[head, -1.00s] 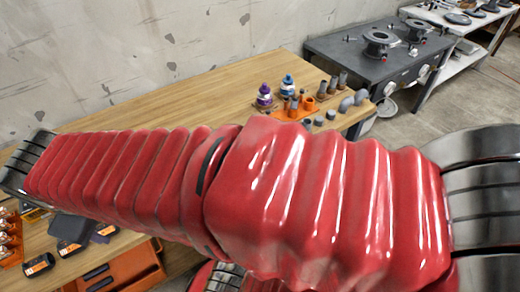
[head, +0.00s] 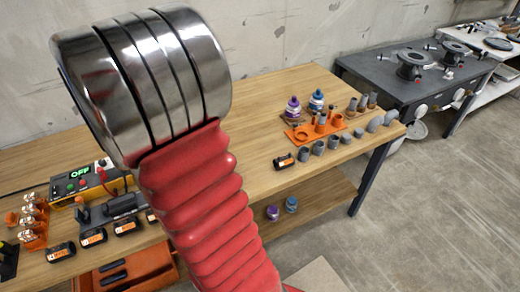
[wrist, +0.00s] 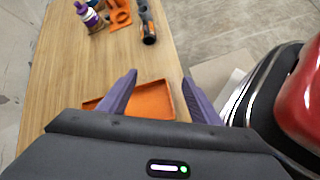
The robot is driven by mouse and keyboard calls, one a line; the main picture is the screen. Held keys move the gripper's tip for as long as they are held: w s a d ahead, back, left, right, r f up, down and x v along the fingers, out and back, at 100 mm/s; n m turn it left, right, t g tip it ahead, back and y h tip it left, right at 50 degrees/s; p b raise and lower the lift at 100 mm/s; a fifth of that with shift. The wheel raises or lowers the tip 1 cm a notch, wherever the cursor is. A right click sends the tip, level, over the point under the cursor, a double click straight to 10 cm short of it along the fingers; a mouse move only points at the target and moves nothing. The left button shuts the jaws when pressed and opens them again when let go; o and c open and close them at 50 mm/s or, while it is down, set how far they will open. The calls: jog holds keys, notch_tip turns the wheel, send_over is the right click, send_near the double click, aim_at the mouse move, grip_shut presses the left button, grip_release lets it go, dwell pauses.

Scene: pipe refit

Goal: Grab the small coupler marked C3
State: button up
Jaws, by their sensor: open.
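Several small grey couplers stand in a row along the bench's right part in the head view, one of them the front coupler (head: 304,153). No C3 mark is legible, so I cannot tell which one it is. An orange holder (head: 298,135) with upright grey and orange parts sits just behind the row. My gripper (wrist: 160,76) is open in the wrist view, its two purple fingers apart with nothing between them. It is over the bench, short of the orange holder (wrist: 120,17). In the head view my gripper is out of sight.
An orange tray (wrist: 152,100) lies beneath my fingers. Purple (head: 293,107) and blue (head: 317,99) bottles stand behind the holder. A black battery-like block (head: 284,162) lies beside the row. A power unit (head: 88,185) is at the left. Bare bench lies left of the holder.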

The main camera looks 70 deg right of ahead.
aim_at(276, 160)
jog(key=s+d+f+n+g, duration=0.1)
jog(key=s+d+f, duration=0.1)
jog(key=d+f, duration=0.1)
jog(key=s+d+f+n+g+h, duration=0.1)
jog(key=s+d+f+n, duration=0.1)
jog(key=d, duration=0.3)
jog(key=s+d+f+n+g+h, duration=0.1)
jog(key=s+d+f, duration=0.1)
jog(key=d+f, duration=0.2)
jog(key=shift+s+d+n+g, duration=0.2)
jog(key=shift+d+n+g, duration=0.15)
jog(key=shift+d, duration=0.2)
jog(key=shift+x, duration=4.25)
jog(key=shift+x, duration=2.65)
jog(key=shift+f, duration=0.1)
jog(key=shift+c, duration=0.6)
